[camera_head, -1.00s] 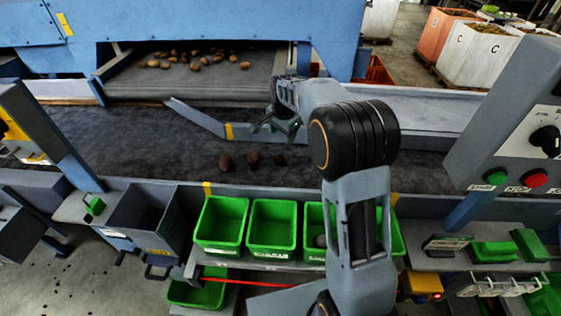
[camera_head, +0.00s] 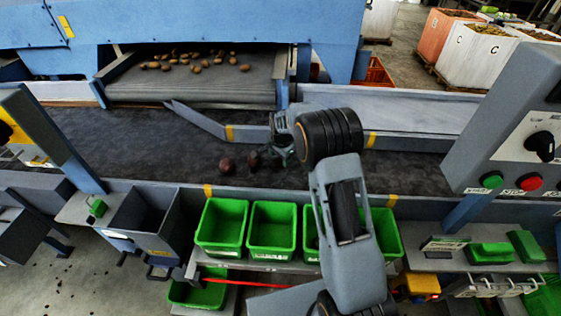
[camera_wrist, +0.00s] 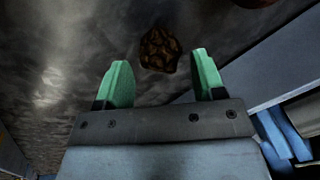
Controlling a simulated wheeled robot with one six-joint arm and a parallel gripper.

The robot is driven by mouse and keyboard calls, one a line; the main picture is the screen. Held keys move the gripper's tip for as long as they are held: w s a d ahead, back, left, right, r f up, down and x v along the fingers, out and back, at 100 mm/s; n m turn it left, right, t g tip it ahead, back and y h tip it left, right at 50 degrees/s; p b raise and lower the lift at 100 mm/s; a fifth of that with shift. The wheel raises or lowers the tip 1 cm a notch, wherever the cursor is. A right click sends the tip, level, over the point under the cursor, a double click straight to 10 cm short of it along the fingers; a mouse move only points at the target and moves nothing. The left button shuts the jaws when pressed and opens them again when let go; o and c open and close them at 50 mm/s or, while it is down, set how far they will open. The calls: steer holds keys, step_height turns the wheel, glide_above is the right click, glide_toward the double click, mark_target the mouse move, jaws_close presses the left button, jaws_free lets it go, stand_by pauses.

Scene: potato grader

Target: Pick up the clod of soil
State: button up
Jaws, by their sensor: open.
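A dark brown, cracked lump that looks like the clod of soil (camera_wrist: 159,50) lies on the dark belt in the wrist view, just beyond and between my fingertips. My gripper (camera_wrist: 162,74) is open with its green fingers apart and nothing between them. In the head view my gripper (camera_head: 279,156) is low over the belt at the right end of a short row of dark lumps. A round reddish-brown lump (camera_head: 227,165) lies at the left of that row, and another dark lump (camera_head: 254,161) is beside my gripper. My gripper partly hides the row's right end.
The dark belt (camera_head: 120,140) is clear to the left. A grey angled guide bar (camera_head: 197,119) stands behind the lumps. Green bins (camera_head: 221,222) sit along the near side. Several potatoes (camera_head: 195,60) lie on the far conveyor. A control panel (camera_head: 515,150) stands at right.

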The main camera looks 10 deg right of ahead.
steer(key=shift+w+f, duration=0.2)
steer(key=shift+f, duration=1.05)
steer(key=c, duration=0.7)
steer(key=shift+r, duration=0.1)
